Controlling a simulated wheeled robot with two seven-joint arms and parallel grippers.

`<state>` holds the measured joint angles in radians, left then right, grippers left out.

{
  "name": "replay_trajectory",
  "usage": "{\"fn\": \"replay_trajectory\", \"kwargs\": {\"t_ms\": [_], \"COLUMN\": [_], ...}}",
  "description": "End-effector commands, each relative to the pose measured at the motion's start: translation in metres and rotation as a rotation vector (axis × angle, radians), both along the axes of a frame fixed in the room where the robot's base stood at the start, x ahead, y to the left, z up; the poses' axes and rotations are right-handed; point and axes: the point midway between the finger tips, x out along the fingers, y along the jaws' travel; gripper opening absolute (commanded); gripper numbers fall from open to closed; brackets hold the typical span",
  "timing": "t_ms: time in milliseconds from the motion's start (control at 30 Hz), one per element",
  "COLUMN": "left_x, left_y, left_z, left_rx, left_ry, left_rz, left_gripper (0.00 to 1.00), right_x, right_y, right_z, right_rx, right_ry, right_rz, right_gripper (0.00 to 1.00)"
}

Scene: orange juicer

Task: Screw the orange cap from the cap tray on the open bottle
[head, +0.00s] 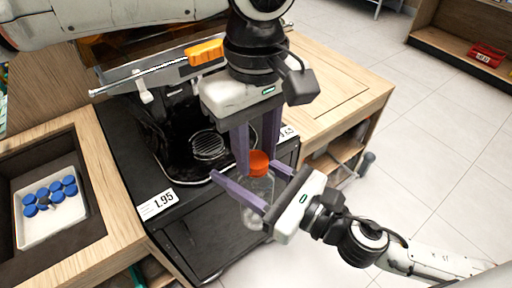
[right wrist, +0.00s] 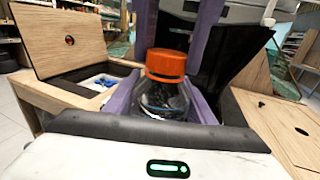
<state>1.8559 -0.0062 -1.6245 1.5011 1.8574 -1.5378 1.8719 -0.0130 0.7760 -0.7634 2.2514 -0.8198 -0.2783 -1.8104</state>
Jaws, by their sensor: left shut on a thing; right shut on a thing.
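The clear bottle (head: 257,190) stands upright between the purple fingers of my right gripper (head: 262,188), which is shut on it. The orange cap (head: 259,161) sits at the top of the bottle's neck, and it also shows in the right wrist view (right wrist: 166,63) above the clear bottle (right wrist: 165,99). My left gripper (head: 257,150) points down from above and is shut on the cap. Whether the cap's thread is engaged cannot be told. The white cap tray (head: 68,213) at the left holds several blue caps (head: 42,193).
A black juicer stand (head: 180,150) with a round drip grate (head: 208,145) stands behind the bottle. A price card (head: 158,204) is on its front edge. An orange-handled tool (head: 205,52) lies behind. Wooden counters (head: 335,85) flank the stand; open tiled floor (head: 440,180) lies to the right.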

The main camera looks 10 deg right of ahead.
Motion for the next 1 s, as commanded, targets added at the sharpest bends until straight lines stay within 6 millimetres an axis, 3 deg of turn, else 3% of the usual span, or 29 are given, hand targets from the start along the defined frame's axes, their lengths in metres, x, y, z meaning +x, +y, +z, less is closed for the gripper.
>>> {"fn": "replay_trajectory", "kwargs": {"t_ms": [167, 1000], "left_x": [-0.0012, -0.0007], "left_y": [-0.0009, -0.0004], "left_z": [-0.0013, -0.0015], "left_rx": [-0.004, 0.002], "left_ry": [0.006, 0.002], "left_rz": [-0.247, -2.186], "left_gripper": [0.03, 0.03], "right_x": [0.0000, 0.0000], "right_y": [0.0000, 0.0000], "right_z": [0.0000, 0.0000], "right_rx": [0.000, 0.000], "right_ry": [0.000, 0.000], "right_rz": [0.000, 0.000], "right_gripper": [0.00, 0.00]}}
